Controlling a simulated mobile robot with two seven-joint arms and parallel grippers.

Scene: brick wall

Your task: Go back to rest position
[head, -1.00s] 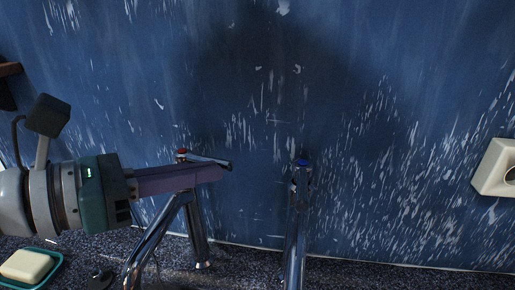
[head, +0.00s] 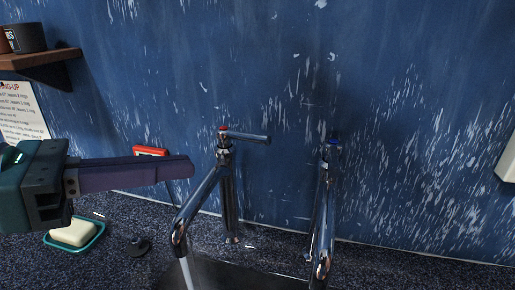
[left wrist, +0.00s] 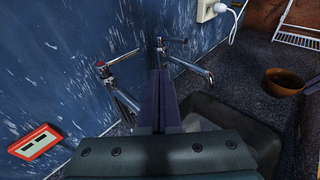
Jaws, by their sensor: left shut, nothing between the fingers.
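My left gripper (head: 190,166) comes in from the left with its purple fingers shut and empty. Its tips are left of the chrome tap with the red top (head: 222,150), with a visible gap between them in the head view. That tap's lever points right, and a pale streak below its spout looks like running water. The chrome tap with the blue top (head: 330,170) stands to the right. In the left wrist view, the shut fingers (left wrist: 160,75) show between the red-topped tap (left wrist: 115,68) and the blue-topped tap (left wrist: 180,55).
A sink basin (left wrist: 250,133) lies below the taps. Soap in a green dish (head: 97,238) and a black plug (head: 138,246) are on the speckled counter. A red-framed item (left wrist: 35,142) is by the blue wall. A brown bowl (left wrist: 284,81) sits beyond the sink.

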